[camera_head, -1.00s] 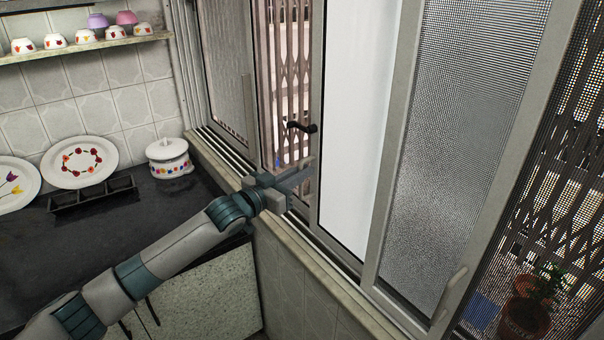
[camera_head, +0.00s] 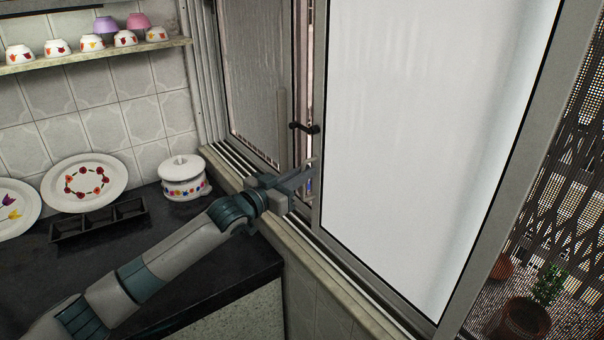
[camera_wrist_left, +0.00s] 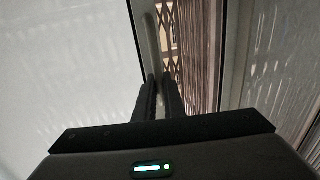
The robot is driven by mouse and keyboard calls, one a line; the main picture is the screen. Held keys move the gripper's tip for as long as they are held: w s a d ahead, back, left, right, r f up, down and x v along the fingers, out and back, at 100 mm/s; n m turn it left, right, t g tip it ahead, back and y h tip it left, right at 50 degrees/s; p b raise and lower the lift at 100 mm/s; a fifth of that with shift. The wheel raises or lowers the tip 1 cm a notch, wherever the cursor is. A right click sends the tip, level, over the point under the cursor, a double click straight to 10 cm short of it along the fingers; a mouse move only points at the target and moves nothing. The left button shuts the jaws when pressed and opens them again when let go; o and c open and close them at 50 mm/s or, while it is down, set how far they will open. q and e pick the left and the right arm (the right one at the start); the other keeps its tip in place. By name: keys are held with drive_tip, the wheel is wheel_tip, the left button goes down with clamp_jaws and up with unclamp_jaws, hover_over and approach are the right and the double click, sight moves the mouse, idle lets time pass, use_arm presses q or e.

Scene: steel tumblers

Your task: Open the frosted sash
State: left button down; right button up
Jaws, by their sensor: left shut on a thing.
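A grey frosted sash (camera_head: 258,75) fills the left of the window, with a pale vertical handle (camera_head: 283,125) near its right edge. A wide white pane (camera_head: 430,130) in a grey frame (camera_head: 500,235) stands to its right. My left gripper (camera_head: 305,175) is low at the narrow gap between them. In the left wrist view its jaws (camera_wrist_left: 158,95) are shut around the lower part of a pale upright handle (camera_wrist_left: 149,45), beside a pale pane (camera_wrist_left: 70,60). The fingers partly hide the grip. My right gripper is not in view.
A dark latch (camera_head: 304,128) sticks out at the gap. A white pot (camera_head: 183,180), plates (camera_head: 84,184) and a black tray (camera_head: 98,220) stand on the dark counter (camera_head: 200,265) behind my left arm. Outside are a lattice and potted plants (camera_head: 525,318).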

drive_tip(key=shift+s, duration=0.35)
use_arm(q)
drive_tip(key=c, duration=1.8)
unclamp_jaws()
drive_tip(key=shift+c, duration=0.2)
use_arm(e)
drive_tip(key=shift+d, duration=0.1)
use_arm(q)
drive_tip(key=shift+s, duration=0.1)
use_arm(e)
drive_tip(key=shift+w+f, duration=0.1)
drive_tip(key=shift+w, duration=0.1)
